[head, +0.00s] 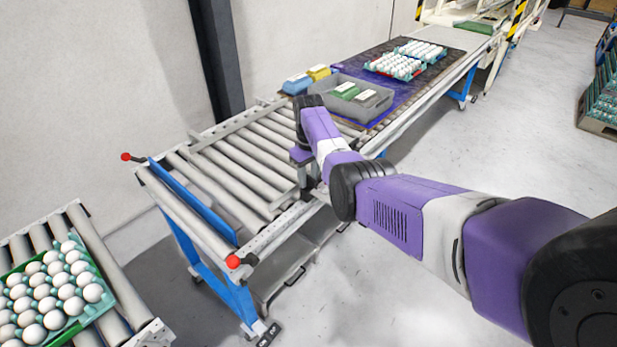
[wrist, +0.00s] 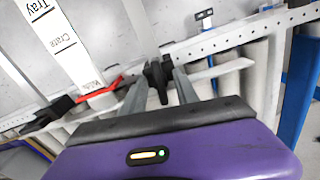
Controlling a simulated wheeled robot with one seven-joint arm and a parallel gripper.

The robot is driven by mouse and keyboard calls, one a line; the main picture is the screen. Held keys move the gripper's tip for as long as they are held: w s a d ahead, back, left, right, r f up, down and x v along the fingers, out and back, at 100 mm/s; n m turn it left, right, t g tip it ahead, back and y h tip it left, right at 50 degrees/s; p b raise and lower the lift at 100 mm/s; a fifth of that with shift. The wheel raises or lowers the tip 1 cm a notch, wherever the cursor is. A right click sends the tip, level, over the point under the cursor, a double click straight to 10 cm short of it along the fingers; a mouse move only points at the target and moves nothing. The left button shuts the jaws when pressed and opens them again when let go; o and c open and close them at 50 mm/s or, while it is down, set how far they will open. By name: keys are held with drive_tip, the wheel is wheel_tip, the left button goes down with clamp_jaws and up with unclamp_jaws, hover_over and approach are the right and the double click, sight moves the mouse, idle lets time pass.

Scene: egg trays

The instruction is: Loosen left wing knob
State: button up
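A black wing knob (wrist: 157,78) sits at the perforated metal rail (wrist: 230,40) in the wrist view. My gripper (wrist: 160,72) has its two grey fingers spread on either side of the knob. A gap shows between the knob and the right finger; whether the left finger touches it I cannot tell. In the head view my gripper (head: 308,185) is low at the near side of the roller conveyor (head: 240,160), and its fingers and the knob are hidden there.
A white scale strip (wrist: 62,45) marked Tray, Crate and Wide lies beside a red pointer (wrist: 100,90). The conveyor has a blue stop plate (head: 193,198) and red-ended handles (head: 233,261). A grey crate (head: 350,98) and egg trays (head: 400,75) stand farther along.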

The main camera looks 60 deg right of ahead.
sight(308, 176)
wheel_tip(308, 176, up, 8)
drive_tip(key=shift+f, duration=0.1)
idle(0.5)
idle(0.5)
